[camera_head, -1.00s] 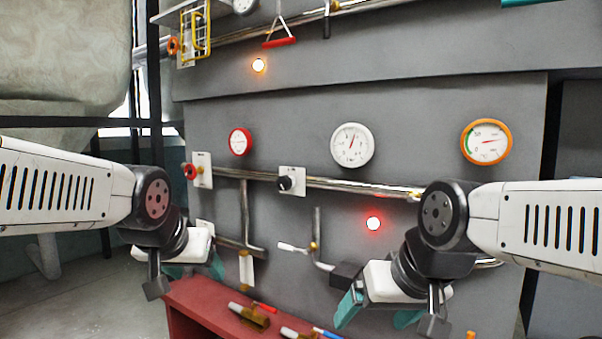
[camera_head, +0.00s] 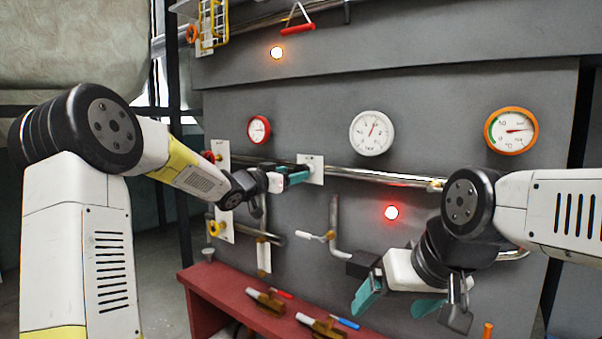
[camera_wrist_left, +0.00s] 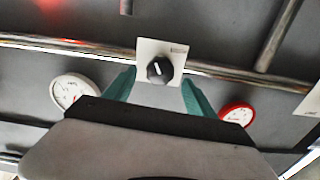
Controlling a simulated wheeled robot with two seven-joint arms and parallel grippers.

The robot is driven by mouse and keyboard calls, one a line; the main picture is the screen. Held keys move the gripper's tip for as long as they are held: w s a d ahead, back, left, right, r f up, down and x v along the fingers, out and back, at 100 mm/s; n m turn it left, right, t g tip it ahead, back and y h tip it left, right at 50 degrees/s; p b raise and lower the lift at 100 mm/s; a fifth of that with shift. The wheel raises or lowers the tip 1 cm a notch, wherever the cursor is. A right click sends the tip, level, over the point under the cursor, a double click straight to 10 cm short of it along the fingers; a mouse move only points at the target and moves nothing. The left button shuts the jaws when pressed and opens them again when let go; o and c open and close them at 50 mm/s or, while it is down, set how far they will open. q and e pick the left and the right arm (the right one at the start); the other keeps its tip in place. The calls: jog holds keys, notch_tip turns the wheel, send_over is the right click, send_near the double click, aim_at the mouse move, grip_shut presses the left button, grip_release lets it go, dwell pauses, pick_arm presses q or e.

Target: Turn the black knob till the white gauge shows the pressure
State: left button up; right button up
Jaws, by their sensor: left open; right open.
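The black knob (camera_wrist_left: 159,69) sits on a white square plate (camera_wrist_left: 170,50) on the grey panel. In the left wrist view it lies between and beyond the two teal fingers of my left gripper (camera_wrist_left: 158,86), which is open. In the head view my left gripper (camera_head: 294,177) is at the plate (camera_head: 316,168) and hides the knob. The white gauge (camera_head: 372,133) hangs above and to the right of the plate, its red needle pointing up and slightly right. My right gripper (camera_head: 398,302) is open and empty, low in front of the panel.
A red-rimmed gauge (camera_head: 258,130) and an orange-rimmed gauge (camera_head: 511,130) flank the white gauge. A metal pipe (camera_head: 370,174) runs behind the plate. A red light (camera_head: 391,212) glows below. A red bench (camera_head: 200,288) with tools stands under the panel.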

pick_arm(q)
jog(key=x, duration=0.5)
jog(key=c, duration=1.4)
jog(key=shift+m, duration=1)
jog(key=o, duration=1.4)
jog(key=v, duration=0.7)
jog(key=shift+s+a, duration=0.25)
jog(key=shift+s, duration=0.05)
